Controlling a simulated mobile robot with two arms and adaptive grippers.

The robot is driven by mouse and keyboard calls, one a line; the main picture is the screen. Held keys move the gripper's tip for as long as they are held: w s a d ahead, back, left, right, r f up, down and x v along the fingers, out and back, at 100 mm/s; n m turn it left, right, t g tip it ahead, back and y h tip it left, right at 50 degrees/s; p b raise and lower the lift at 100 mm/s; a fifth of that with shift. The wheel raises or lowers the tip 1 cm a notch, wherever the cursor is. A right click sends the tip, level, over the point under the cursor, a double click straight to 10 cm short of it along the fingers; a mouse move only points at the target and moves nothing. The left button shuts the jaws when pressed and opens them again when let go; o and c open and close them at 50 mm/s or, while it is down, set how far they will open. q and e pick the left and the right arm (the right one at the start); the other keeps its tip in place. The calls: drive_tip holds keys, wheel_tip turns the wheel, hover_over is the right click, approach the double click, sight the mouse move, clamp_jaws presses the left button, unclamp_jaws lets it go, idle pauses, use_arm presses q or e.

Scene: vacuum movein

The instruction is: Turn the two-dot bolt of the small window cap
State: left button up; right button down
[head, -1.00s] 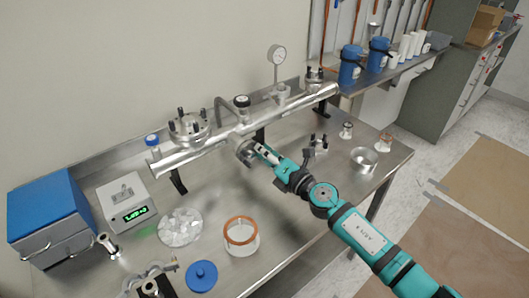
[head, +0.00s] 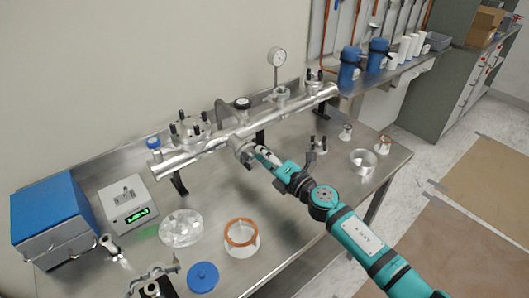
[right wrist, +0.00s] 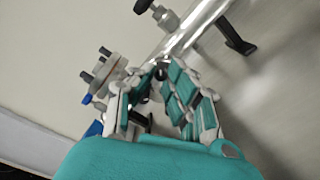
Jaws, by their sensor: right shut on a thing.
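The small window cap (head: 242,151) sits on the front side of the long metal tube (head: 210,146). It is small and partly covered by my gripper. My right gripper (head: 260,154) is at the cap's right side, its fingers shut on a small part there, which I take to be a cap bolt. In the right wrist view, the fingers (right wrist: 160,90) close around a small dark piece (right wrist: 158,73), mostly hidden between them. The dots on the bolts are too small to make out. My left gripper is not in view.
A larger flange with upright dark bolts (head: 190,127) stands on the tube's left part; a gauge (head: 276,57) rises behind. A glass dish (head: 181,228), a copper-rimmed ring (head: 241,233) and a blue lid (head: 202,277) lie in front. A metal bowl (head: 363,161) stands at right.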

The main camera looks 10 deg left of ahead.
drive_tip(key=shift+f+m+p, duration=0.15)
drive_tip(key=shift+m+p, duration=3)
drive_tip(key=shift+m, duration=12.75)
drive_tip(key=c, duration=1.6)
unclamp_jaws()
